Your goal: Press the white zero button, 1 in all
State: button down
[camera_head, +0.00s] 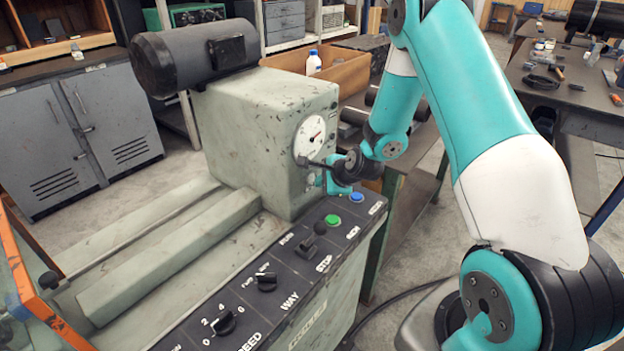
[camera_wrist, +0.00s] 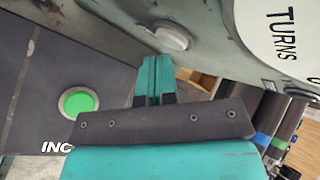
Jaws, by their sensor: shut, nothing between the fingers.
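The white zero button (camera_wrist: 172,36) is a pale round knob on the machine's grey-green face, in the upper middle of the wrist view. In the head view a small pale spot below the dial may be it, but my gripper partly covers that area. My gripper (camera_wrist: 156,68) is shut and empty, its teal fingertips pointing at the face just below and left of the button. The tips look close to the face; I cannot tell whether they touch it. My gripper also shows in the head view (camera_head: 323,181), beside the headstock face under the dial.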

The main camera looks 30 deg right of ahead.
jog(key=shift+w+a, duration=0.1)
jog(key=shift+w, duration=0.3)
dwell(0.5)
dwell(0.3)
jog(key=shift+s+d, duration=0.25)
jog(key=shift+s, duration=0.55)
jog(key=shift+s+d+b, duration=0.15)
jog(key=shift+s+d, duration=0.15)
jog(key=shift+s, duration=0.5)
jog(key=shift+s+d+b, duration=0.15)
jog(key=shift+s+d, duration=0.1)
jog(key=shift+s, duration=0.5)
jog(key=shift+s+d+b, duration=0.15)
jog(key=shift+s+d, duration=0.15)
jog(key=shift+s, duration=0.5)
